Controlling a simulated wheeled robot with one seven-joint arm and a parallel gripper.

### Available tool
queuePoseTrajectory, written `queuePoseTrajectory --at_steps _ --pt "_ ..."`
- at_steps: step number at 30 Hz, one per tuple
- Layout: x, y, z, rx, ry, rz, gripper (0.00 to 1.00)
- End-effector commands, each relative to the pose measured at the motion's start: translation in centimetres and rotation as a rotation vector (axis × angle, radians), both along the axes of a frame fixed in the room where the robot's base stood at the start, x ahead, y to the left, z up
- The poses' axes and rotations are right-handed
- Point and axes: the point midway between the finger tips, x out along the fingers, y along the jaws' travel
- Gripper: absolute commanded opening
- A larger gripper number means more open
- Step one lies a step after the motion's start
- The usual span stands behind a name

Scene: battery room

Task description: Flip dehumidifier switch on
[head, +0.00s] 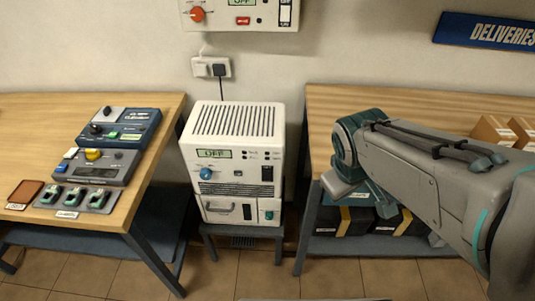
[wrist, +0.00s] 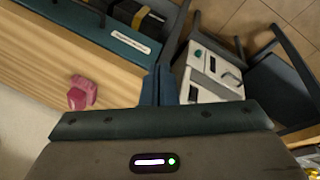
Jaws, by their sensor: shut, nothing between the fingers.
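A white cabinet unit with a vented top (head: 236,150) stands on a low dark stand between two tables, likely the dehumidifier. Its front has a green display (head: 214,153) reading OFF, a blue knob (head: 206,173) and a dark rocker switch (head: 267,173). I cannot tell which control is the task's switch. Part of a white unit (wrist: 205,93) shows in the wrist view, right of the fingers. My gripper (wrist: 166,72) is shut and empty, with the fingers together. In the head view my arm is on the right, over the right table, apart from the unit.
A second white unit (head: 240,17) with an orange knob hangs on the wall above. The left table (head: 160,110) holds control boxes and small switches. The right table (head: 325,102) has dark boxes on its lower shelf. A pink object (wrist: 82,93) lies on wood in the wrist view.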

Motion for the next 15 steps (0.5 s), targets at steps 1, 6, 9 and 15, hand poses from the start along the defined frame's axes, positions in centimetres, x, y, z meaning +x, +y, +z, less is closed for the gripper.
queuePoseTrajectory --at_steps 1,6,9,15 --pt "1.1 0.4 -2.1 -0.074 0.010 0.143 0.00" --pt "4.9 2.2 -5.5 -0.345 0.030 0.672 0.00" --pt "7.1 4.2 -7.7 -0.500 0.045 0.989 0.00" --pt "10.3 9.9 -12.2 -0.801 0.072 1.619 0.00"
